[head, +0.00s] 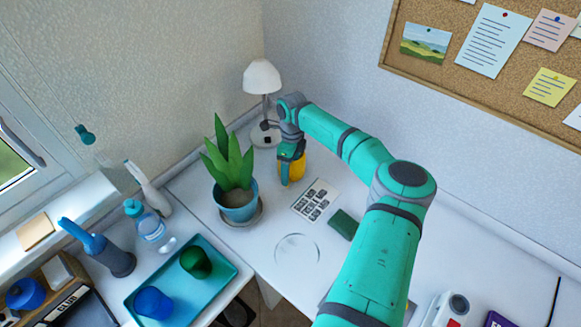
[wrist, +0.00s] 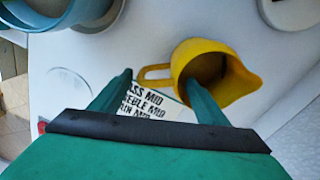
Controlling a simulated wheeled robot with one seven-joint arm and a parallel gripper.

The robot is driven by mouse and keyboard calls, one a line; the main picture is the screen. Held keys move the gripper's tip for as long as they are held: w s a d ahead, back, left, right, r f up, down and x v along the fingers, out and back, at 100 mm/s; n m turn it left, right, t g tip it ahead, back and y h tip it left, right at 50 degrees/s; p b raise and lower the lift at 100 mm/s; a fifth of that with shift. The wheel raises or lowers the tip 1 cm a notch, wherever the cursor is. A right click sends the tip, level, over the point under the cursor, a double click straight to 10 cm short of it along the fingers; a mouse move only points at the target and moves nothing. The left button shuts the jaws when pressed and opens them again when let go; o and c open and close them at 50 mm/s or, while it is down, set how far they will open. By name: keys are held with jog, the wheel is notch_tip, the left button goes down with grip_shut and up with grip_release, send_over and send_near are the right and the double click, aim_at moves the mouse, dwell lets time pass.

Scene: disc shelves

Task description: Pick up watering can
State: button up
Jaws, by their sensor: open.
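The yellow watering can (wrist: 240,82) lies at the right of centre in the wrist view, its dark opening facing the camera and its looped handle (wrist: 150,70) pointing left. In the head view the can (head: 296,167) stands on the white desk, partly hidden behind my gripper (head: 289,175). My gripper (wrist: 160,82) is open, pointing down at the can. In the wrist view the handle lies between the two fingertips, and the right finger overlaps the can's opening. I cannot tell whether the fingers touch it.
A potted plant (head: 235,170) stands just left of the gripper, and a white lamp (head: 262,80) behind it. A keypad-like card (head: 315,200), a green block (head: 343,224) and a clear disc (head: 297,249) lie in front. A teal tray (head: 222,262) holds two cups.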

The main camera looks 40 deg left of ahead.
jog(key=shift+s+d+f, duration=0.1)
jog(key=shift+s+f, duration=0.1)
jog(key=shift+f, duration=0.75)
jog(key=shift+s+f, duration=0.15)
jog(key=shift+f, duration=0.8)
jog(key=shift+s+d+f, duration=0.1)
jog(key=shift+s+f, duration=0.1)
jog(key=shift+f, duration=0.75)
jog(key=c, duration=1.5)
